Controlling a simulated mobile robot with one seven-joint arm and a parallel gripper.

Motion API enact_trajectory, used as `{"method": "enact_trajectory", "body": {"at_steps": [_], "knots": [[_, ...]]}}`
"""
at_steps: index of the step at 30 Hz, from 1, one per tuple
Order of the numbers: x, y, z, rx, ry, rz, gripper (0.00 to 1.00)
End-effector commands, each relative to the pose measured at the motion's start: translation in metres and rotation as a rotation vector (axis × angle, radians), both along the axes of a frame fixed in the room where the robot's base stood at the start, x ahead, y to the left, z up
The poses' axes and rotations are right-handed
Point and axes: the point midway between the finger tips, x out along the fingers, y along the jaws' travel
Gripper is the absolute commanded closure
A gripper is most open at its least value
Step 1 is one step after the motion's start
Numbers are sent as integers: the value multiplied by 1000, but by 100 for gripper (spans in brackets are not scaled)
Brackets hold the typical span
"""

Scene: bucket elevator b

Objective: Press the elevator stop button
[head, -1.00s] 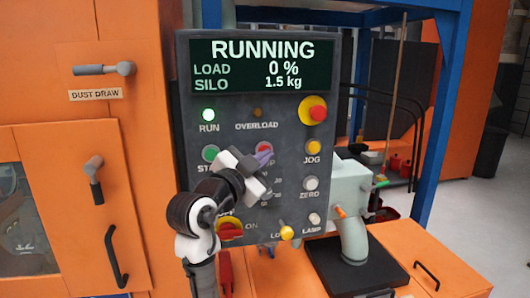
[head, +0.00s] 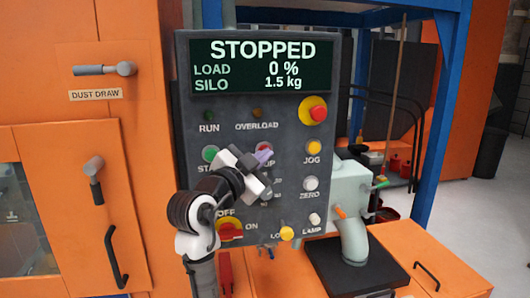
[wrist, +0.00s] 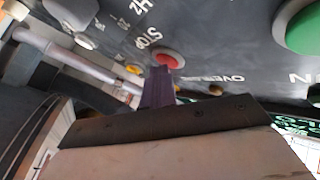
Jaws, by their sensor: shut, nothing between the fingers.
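The red stop button (wrist: 170,58) is in the middle top of the wrist view, with "STOP" lettered beside it. In the head view my gripper hides most of it. My gripper (head: 264,154) is in front of the dark control panel (head: 228,120). Its purple fingertips, also in the wrist view (wrist: 161,80), are shut and empty. They overlap the button's edge in the picture; whether they touch it I cannot tell. The display (head: 262,65) reads STOPPED, load 0 %, silo 1.5 kg. The RUN lamp (head: 208,115) is dark.
The green start button (head: 210,153) is left of my gripper. A red-and-yellow knob (head: 312,110) is at upper right, above the yellow JOG button (head: 313,147). A red-and-yellow OFF/ON switch (head: 230,230) is below. Orange cabinets (head: 65,150) stand to the left.

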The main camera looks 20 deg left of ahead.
Motion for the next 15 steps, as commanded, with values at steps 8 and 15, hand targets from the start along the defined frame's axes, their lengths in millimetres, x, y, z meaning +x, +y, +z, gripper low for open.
{"method": "enact_trajectory", "body": {"at_steps": [8, 15], "knots": [[-4, -2, -1, 1, 0, 0, 100], [-13, -8, -1, 1, -1, 1, 100]]}}
